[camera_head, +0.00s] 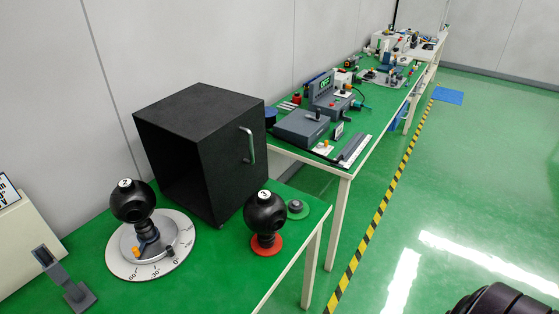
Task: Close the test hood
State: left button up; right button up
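The test hood appears to be the large black box (180,108) on the green table, left of centre. Its front side is open and shows a dark hollow inside. A pale metal handle (249,145) stands upright on its right-hand face, near that face's far edge. I cannot tell whether this face is a swung-open door or a fixed wall. Neither of my grippers is in view, and nothing touches the hood.
A black ball unit marked 2 (132,203) stands on a round dial plate (118,262) in front of the hood. Another, marked 3 (265,211), stands on a red base to the right. A grey stand (64,277) is at lower left. A further bench (381,118) carries several instruments.

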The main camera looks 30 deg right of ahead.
aim_at(212, 153)
jog(key=i+l+z, duration=0.1)
jog(key=z, duration=0.6)
jog(key=i+l+u, duration=0.2)
jog(key=l, duration=0.2)
